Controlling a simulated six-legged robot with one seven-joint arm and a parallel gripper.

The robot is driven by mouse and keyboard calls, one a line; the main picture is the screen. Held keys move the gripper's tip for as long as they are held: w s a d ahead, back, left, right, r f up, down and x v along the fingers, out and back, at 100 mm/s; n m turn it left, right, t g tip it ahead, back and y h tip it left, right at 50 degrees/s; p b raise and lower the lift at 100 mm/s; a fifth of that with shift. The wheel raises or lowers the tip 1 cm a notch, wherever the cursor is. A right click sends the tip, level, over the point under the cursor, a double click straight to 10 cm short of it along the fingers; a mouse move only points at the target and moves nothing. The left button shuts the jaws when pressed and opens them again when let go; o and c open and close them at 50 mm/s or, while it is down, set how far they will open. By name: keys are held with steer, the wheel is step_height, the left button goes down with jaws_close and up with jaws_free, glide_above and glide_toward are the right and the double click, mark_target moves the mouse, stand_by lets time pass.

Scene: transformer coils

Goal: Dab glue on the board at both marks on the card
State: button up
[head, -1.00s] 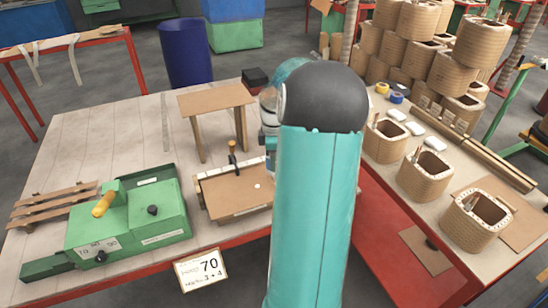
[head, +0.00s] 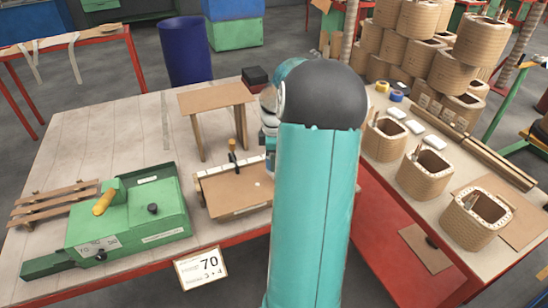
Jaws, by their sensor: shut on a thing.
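The card (head: 201,268) hangs at the front edge of the left table; it reads 70 large, with a smaller line below that seems to read Marks 3 + 4. The brown board (head: 228,192) lies on the table behind it, in a low wooden holder with a dark upright handle (head: 232,158) at its back. A small pale dot (head: 257,184) shows on the board's right part. My teal arm stands in front of the board's right end and hides what is there. My gripper and anything it holds are hidden behind the arm.
A green machine (head: 130,220) with a yellow handle stands left of the board. A small brown stand (head: 215,97) is behind the board. Wooden slats (head: 55,203) lie at the far left. The right table carries several coils (head: 425,172), tape rolls and white blocks.

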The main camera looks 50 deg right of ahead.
steer(key=shift+r, duration=2.5)
